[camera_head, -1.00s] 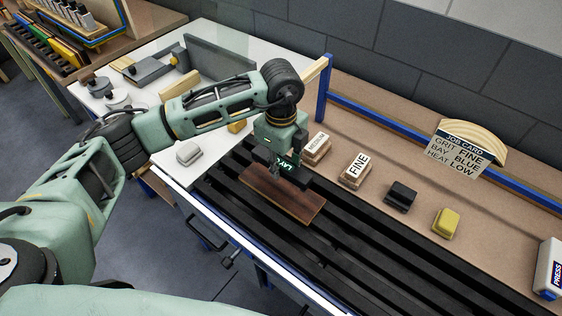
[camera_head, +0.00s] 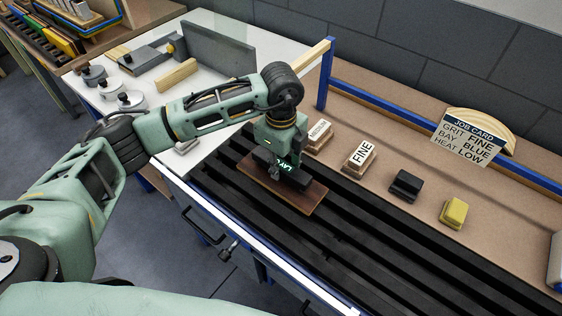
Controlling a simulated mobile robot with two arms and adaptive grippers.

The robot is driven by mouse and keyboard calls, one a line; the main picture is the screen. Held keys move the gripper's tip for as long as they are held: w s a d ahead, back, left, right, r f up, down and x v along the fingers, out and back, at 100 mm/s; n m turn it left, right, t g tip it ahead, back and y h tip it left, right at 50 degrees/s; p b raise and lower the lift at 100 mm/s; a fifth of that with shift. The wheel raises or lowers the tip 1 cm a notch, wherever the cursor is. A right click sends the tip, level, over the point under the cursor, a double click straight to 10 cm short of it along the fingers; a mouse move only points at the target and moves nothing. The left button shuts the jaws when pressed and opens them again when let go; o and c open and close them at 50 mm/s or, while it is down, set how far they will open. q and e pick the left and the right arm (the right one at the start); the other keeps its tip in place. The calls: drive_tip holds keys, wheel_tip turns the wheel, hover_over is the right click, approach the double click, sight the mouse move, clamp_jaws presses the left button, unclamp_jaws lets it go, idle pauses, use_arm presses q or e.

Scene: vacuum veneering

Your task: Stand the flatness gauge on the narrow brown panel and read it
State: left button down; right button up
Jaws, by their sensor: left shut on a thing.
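The narrow brown panel (camera_head: 311,199) lies flat across the black slats of the bench. My left gripper (camera_head: 283,160) comes down from above and is shut on the gauge. The gauge is upright over the middle of the panel and looks to be on it or very close above it; the contact line is too small to be sure. The gripper hides part of the gauge. My right gripper is out of view.
Behind the slats stand blocks marked MEDIUM (camera_head: 319,135) and FINE (camera_head: 360,157), a black block (camera_head: 406,185) and a yellow block (camera_head: 453,211). A job card (camera_head: 467,140) reads grit FINE, bay BLUE, heat LOW. The slats (camera_head: 400,255) to the right are clear.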

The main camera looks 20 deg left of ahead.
use_arm(q)
drive_tip(key=shift+f, duration=0.45)
drive_tip(key=shift+f+b, duration=0.2)
drive_tip(key=shift+b, duration=0.15)
idle(0.4)
drive_tip(key=c, duration=1.3)
unclamp_jaws()
